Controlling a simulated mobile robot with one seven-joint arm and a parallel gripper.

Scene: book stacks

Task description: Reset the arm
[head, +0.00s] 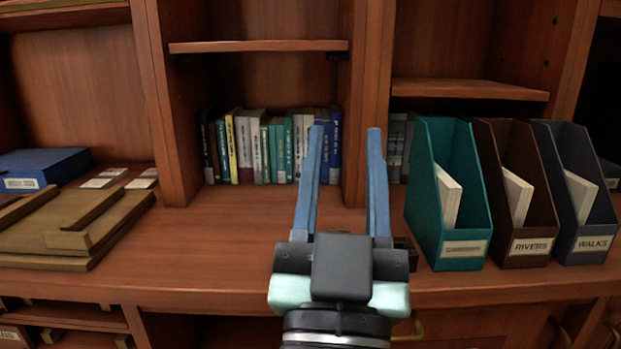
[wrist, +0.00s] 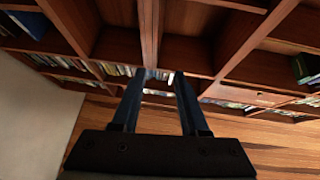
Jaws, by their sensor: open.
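My gripper (head: 345,135) is open and empty, with its two blue fingers spread apart. In the head view it points forward at the wooden bookcase, in front of the upright between two bays. It also shows in the wrist view (wrist: 157,74), with both fingers apart and nothing between them. My gripper appears to touch nothing, though its exact distance to the shelf cannot be told.
A row of books (head: 270,150) stands in the middle bay. At right stand a teal file holder (head: 425,215), a brown one labelled RIVERS (head: 530,262) and a dark one labelled WALKS (head: 591,258). At left lie a wooden tray (head: 60,255) and a blue box (head: 45,165).

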